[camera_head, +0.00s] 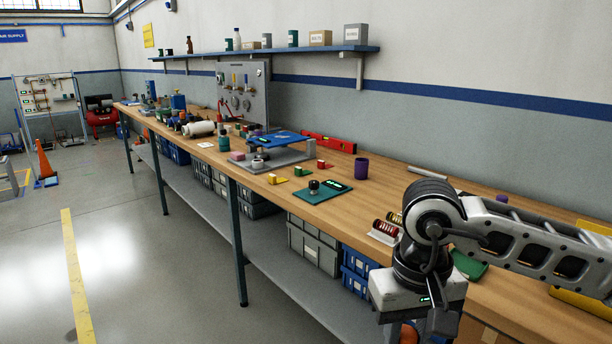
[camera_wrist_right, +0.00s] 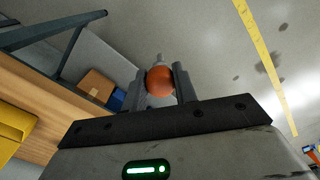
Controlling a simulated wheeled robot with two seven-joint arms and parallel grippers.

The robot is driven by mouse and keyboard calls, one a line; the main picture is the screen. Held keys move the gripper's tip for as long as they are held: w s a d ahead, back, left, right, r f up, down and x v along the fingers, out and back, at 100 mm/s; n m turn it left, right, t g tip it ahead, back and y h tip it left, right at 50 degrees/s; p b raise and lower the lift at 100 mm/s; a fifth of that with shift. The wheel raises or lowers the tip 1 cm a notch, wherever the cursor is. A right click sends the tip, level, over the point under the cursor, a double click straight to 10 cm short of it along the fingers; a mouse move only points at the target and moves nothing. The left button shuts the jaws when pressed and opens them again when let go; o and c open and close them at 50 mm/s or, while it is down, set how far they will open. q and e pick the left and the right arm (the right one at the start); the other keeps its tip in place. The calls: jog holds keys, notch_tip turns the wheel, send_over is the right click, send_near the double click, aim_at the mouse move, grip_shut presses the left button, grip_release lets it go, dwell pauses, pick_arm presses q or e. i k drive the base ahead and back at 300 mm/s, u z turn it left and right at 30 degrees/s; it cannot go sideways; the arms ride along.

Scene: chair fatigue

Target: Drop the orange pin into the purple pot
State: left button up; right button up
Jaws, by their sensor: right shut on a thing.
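The orange pin (camera_wrist_right: 160,82) shows as a round orange head between the two fingers of my right gripper (camera_wrist_right: 161,88), which is shut on it. Its lower part is hidden. In the head view my right gripper (camera_head: 422,325) hangs in front of the bench's near edge, at the bottom, with a bit of the orange pin (camera_head: 408,335) showing. The purple pot (camera_head: 361,168) stands upright on the bench, farther along and to the left of my arm; its inside is not clearly visible. My left gripper is in neither view.
The wooden bench (camera_head: 390,185) carries a dark green plate (camera_head: 332,191), small coloured blocks, a blue-topped stand (camera_head: 278,139) and a red level (camera_head: 329,142). A purple object (camera_head: 501,199) shows partly behind my arm. Blue and grey bins (camera_head: 314,250) sit below.

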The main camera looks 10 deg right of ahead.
aim_at(361, 178)
jog(key=u, duration=1.15)
jog(key=i, duration=1.25)
jog(key=z, duration=0.75)
